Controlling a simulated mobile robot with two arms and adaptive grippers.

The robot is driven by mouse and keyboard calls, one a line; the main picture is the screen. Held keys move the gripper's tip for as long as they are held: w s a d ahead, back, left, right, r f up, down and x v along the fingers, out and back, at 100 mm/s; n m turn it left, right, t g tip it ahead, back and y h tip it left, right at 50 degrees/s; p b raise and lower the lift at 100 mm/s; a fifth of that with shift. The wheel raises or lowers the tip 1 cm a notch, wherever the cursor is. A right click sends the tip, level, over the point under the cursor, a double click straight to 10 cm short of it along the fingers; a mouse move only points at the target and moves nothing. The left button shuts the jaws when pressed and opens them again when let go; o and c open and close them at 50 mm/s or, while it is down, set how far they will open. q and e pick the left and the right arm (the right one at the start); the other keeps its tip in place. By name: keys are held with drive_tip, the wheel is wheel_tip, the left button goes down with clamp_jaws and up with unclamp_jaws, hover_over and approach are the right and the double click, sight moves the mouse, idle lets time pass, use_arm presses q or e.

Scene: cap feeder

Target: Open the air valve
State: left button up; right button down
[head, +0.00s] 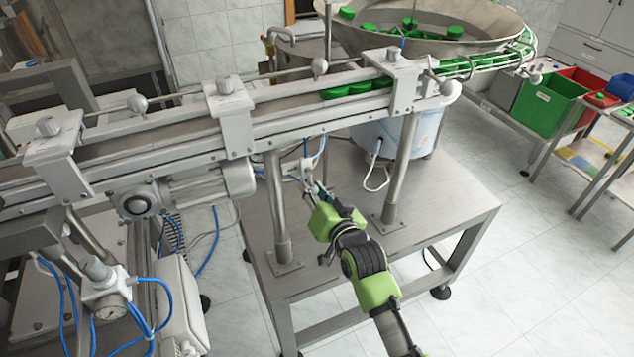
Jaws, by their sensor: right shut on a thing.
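The air valve (306,170) is a small pale fitting with thin blue hoses, below the conveyor and between the two support posts of the metal table. My right gripper (312,187) reaches it from the front right and is shut on it. The fingers and the gripper body cover part of the valve, so the position of its handle cannot be told. My left gripper is not in view.
The conveyor (165,140) with green caps (348,90) runs above my right gripper. Steel posts (277,210) stand on both sides of it over the metal table (440,185). A pressure gauge (109,306) with blue hoses is at lower left. Open floor lies right.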

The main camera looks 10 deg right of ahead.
drive_tip(key=shift+s+a+r+m, duration=0.1)
drive_tip(key=shift+a+m, duration=0.2)
drive_tip(key=shift+m, duration=0.2)
idle(0.3)
drive_tip(key=c, duration=1.8)
unclamp_jaws()
drive_tip(key=shift+a, duration=0.1)
drive_tip(key=v, duration=1.2)
